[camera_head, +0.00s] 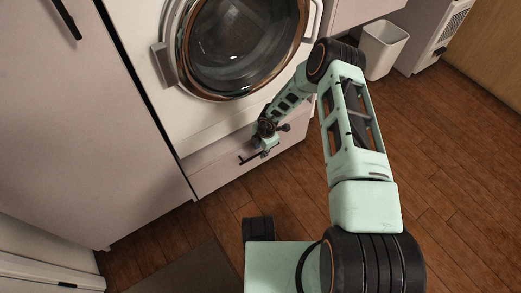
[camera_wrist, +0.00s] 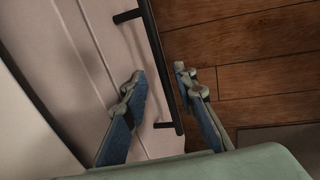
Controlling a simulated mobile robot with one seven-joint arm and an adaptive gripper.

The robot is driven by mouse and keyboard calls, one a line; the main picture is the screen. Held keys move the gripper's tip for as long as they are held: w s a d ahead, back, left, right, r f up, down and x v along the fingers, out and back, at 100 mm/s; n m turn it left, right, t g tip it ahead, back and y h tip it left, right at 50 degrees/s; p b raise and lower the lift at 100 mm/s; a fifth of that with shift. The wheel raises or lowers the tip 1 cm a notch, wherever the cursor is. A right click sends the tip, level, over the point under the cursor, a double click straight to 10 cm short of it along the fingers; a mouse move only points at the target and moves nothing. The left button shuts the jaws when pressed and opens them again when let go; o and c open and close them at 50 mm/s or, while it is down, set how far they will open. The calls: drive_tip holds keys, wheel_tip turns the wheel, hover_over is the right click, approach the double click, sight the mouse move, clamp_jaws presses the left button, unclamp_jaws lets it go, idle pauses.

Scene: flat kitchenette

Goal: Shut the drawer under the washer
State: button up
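The drawer (camera_head: 215,173) is the low pale front under the washer (camera_head: 165,95); how far out it stands is hard to judge. Its dark bar handle (camera_head: 246,159) is partly hidden by my gripper (camera_head: 266,146) in the head view. In the wrist view, the drawer's pale front (camera_wrist: 112,32) lies to the left of the handle (camera_wrist: 155,45). My gripper (camera_wrist: 160,80) is open there, one fingertip on each side of the bar, with visible gaps. I cannot tell whether the fingers touch the handle.
A tall pale cabinet (camera_head: 85,130) stands left of the washer and drawer. A white bin (camera_head: 382,48) is on the floor at the upper right. The wooden floor (camera_head: 450,165) is clear to the right, and a dark mat (camera_head: 190,272) lies at the lower left.

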wheel_tip(320, 180, up, 12)
drive_tip(key=s+d, duration=0.1)
drive_tip(key=s, duration=0.1)
drive_tip(key=shift+d, duration=0.15)
drive_tip(key=shift+f, duration=0.15)
idle(0.5)
